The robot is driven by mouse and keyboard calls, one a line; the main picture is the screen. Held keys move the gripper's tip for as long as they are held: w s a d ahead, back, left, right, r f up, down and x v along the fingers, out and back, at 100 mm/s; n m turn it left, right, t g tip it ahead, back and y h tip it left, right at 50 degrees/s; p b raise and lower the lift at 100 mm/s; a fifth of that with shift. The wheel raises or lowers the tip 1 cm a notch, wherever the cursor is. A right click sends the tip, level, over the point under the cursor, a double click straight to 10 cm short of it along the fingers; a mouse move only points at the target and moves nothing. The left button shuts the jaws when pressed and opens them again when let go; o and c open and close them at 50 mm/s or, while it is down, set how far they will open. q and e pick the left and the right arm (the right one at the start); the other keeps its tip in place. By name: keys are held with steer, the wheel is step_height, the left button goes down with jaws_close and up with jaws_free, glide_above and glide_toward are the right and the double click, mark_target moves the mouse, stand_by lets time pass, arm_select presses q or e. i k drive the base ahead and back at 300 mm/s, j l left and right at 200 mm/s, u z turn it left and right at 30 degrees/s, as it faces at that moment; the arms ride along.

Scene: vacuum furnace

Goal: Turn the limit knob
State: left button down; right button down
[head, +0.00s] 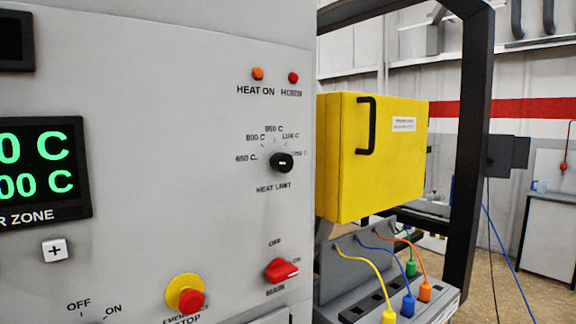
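The limit knob (281,162) is a round black knob labelled HEAT LIMIT, on the right part of the grey furnace panel (190,130). Temperature marks are printed in an arc above it, from 650 C at the left to a mark at the right that is hard to read. A light pointer line on the knob seems to face left, but it is small. Neither of my grippers shows in the head view.
A red main switch (281,270) and a yellow-red emergency stop (187,295) sit below the knob. Orange (258,74) and red (293,78) lamps are above. A yellow box (372,158) and coloured cables stand right of the panel. The space before the knob looks clear.

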mark_target(280, 162)
steer(key=u, duration=2.4)
steer(key=k+l, duration=0.15)
steer(key=l, duration=0.35)
steer(key=k+l+z, duration=0.1)
steer(key=l, duration=0.45)
steer(key=k+l, duration=0.1)
steer(key=l, duration=0.4)
steer(key=k+l+z, duration=0.1)
steer(key=l, duration=0.45)
